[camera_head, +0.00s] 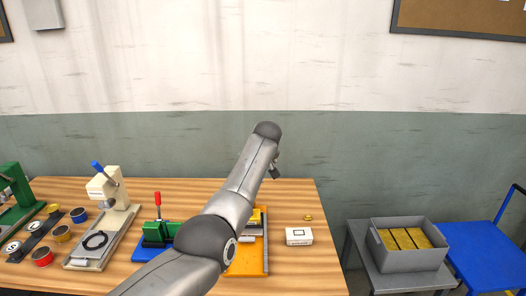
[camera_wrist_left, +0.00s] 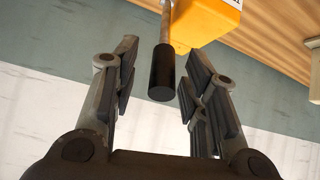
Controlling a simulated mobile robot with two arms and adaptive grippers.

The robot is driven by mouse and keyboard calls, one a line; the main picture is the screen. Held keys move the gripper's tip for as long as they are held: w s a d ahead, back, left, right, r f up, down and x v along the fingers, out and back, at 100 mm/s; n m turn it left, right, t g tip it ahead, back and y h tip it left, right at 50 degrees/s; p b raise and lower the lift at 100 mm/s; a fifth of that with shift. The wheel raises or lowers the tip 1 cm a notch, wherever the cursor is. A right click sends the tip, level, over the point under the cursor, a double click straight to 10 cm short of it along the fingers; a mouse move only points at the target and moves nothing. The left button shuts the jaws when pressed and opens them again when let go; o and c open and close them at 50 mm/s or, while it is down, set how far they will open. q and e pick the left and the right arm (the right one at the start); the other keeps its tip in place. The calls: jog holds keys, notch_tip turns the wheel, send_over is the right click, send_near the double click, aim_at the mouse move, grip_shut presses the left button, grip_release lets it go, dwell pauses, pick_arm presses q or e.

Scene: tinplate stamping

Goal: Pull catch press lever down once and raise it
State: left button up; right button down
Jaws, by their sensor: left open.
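The yellow press (camera_wrist_left: 207,22) shows at the top of the left wrist view, upside down or steeply tilted there. Its lever has a metal rod (camera_wrist_left: 166,22) ending in a black grip (camera_wrist_left: 162,76). My left gripper (camera_head: 276,170) is open, and in the left wrist view its fingers stand on either side of the black grip, with a gap on both sides. In the head view my arm hides most of the press, and only its orange base (camera_head: 247,263) and a bit of yellow show. The lever is hidden there. My right gripper is not in view.
A green press with a red-knobbed lever (camera_head: 158,208) and a white press with a blue knob (camera_head: 104,187) stand left of my arm. A small white box (camera_head: 298,236) sits right of the orange base. A grey crate (camera_head: 407,258) and a blue cart (camera_head: 478,262) stand farther right.

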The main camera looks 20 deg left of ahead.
pick_arm(q)
jog(key=v, duration=1)
jog(key=shift+s+r, duration=0.15)
jog(key=shift+s, duration=0.1)
